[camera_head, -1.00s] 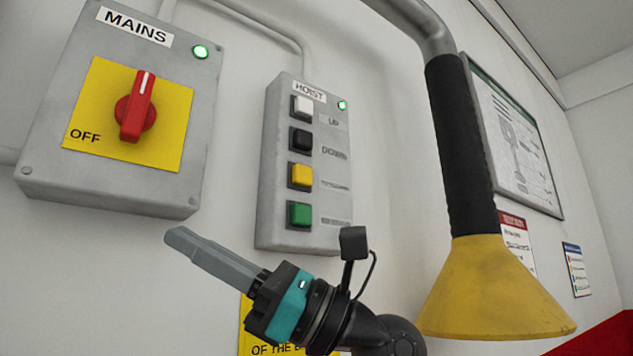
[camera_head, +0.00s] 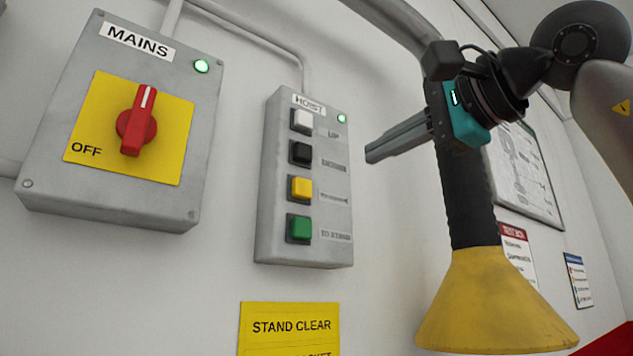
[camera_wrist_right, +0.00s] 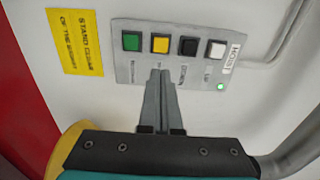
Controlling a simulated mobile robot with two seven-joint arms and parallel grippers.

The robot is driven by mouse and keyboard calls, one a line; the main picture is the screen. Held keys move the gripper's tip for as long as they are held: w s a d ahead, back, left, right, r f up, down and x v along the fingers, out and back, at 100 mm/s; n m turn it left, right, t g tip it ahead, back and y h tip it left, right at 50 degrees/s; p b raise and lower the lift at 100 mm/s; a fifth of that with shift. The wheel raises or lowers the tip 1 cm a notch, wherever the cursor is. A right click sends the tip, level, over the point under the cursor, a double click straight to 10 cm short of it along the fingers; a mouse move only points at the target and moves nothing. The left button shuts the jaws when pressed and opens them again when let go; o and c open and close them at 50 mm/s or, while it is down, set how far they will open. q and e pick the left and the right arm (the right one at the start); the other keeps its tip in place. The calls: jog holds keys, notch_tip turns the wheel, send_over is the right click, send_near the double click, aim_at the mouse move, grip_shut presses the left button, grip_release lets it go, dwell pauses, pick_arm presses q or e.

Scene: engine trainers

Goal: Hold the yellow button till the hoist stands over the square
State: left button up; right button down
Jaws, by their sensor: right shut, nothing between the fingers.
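The hoist control box (camera_head: 275,240) is on the wall, with a white, a black, a yellow and a green button from top to bottom. The yellow button (camera_head: 301,188) is uncovered. Its green lamp (camera_head: 342,118) is lit. My right gripper (camera_head: 370,155) is shut and empty, to the right of the box, with its fingertips pointing left and apart from the buttons. In the right wrist view the yellow button (camera_wrist_right: 160,43) shows just beyond the closed fingertips (camera_wrist_right: 160,75). My left gripper is not in view. Neither the hoist nor the square is in view.
A mains box (camera_head: 50,190) with a red switch (camera_head: 137,125) and lit green lamp is at the left. A yellow cone on a black hose (camera_head: 490,305) hangs at the right, behind my right arm. A yellow sign (camera_head: 290,325) is below the hoist box.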

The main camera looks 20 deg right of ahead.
aim_at(305, 188)
jog(key=shift+w+a, duration=0.1)
jog(key=p+x, duration=0.2)
jog(key=x, duration=1.2)
jog(key=shift+f+p, duration=0.1)
jog(key=shift+p, duration=0.2)
